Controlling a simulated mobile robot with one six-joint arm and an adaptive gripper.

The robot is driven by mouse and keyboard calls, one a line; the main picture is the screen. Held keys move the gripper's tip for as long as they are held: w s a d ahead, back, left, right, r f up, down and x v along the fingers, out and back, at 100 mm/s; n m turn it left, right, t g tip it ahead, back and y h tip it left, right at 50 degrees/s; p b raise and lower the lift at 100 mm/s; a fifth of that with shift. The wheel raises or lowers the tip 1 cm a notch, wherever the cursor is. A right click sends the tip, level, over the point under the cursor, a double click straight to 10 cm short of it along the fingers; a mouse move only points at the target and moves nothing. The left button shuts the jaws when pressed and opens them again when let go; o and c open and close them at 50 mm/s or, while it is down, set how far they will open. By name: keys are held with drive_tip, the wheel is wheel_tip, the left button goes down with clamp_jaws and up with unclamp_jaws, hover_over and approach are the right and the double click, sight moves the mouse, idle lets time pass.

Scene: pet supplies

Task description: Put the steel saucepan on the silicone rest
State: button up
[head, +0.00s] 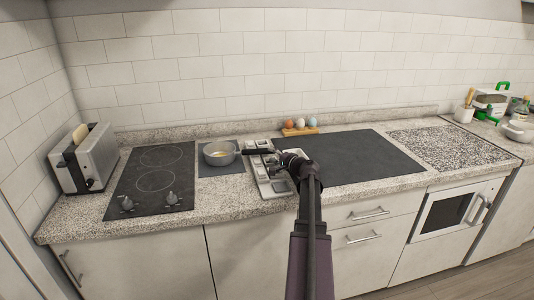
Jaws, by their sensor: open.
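The steel saucepan (219,155) stands upright on a dark grey-blue mat (226,171), which looks like the silicone rest, just right of the cooktop. Something pale yellow shows inside the pan. Its dark handle (256,151) points right, toward my gripper. My gripper (280,157) is open at the handle's right end, above a grey compartment tray. The fingers are small and dark, so I cannot tell whether they touch the handle. The mat's back part is hidden by the pan.
The black cooktop (153,182) and a toaster (86,158) are at left. The compartment tray (271,188) lies under my gripper. An egg holder (299,131) stands at the back. A large dark mat (370,154) lies bare to the right.

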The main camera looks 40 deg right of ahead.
drive_tip(key=s, duration=0.6)
drive_tip(key=shift+s+a+r, duration=0.15)
drive_tip(key=shift+s+r, duration=0.05)
drive_tip(key=shift+r, duration=0.1)
idle(0.6)
